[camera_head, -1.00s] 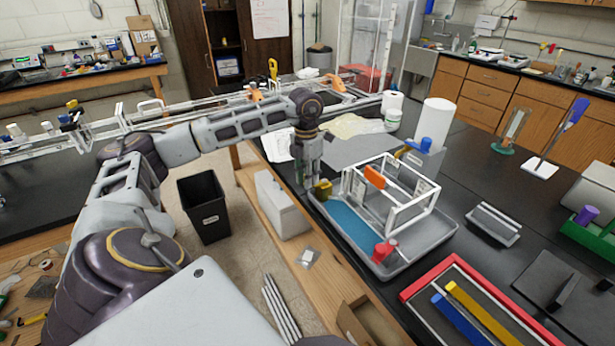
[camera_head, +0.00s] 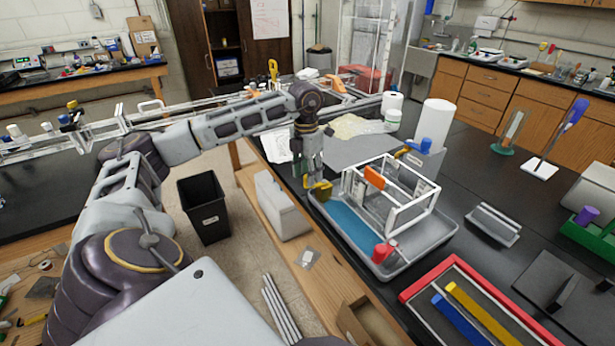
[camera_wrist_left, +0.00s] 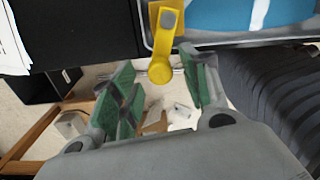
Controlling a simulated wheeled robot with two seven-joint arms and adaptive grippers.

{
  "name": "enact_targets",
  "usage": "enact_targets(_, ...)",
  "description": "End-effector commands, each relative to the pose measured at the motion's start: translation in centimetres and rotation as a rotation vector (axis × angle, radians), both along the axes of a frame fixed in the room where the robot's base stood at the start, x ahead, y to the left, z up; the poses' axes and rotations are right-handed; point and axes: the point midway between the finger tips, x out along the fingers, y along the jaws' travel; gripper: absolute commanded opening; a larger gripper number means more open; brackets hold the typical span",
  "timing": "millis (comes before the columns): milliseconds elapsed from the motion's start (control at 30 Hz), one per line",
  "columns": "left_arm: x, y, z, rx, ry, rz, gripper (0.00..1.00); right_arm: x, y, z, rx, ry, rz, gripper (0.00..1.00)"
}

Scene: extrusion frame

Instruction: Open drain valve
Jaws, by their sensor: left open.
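My left gripper (camera_head: 314,178) points down beside this corner. In the wrist view its green-padded fingers (camera_wrist_left: 156,78) are apart, one on each side below the handle's end, with nothing clamped. Whether they touch it I cannot tell. My right gripper is out of view.
A white frame (camera_head: 432,193) with an orange part stands in the tray. A red valve (camera_head: 383,251) is at the front edge. A red-rimmed tray (camera_head: 408,290) lies to the right.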

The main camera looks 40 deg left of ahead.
Motion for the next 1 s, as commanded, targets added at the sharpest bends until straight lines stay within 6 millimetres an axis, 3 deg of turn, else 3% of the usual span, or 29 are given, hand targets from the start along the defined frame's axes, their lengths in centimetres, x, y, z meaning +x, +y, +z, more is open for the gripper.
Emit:
enact_targets(500, 0.1, 0.3, 7.5, -0.001, -0.003, 0.0, 0.46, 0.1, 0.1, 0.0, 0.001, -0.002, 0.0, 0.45)
enact_targets(733, 0.1, 0.3, 9.6, -0.001, -0.002, -0.001, 0.46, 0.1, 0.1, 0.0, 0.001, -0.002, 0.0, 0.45)
enact_targets(1000, 0.0, 0.4, 10.2, 0.0, -0.001, 0.0, 0.46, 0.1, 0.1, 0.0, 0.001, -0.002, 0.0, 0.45)
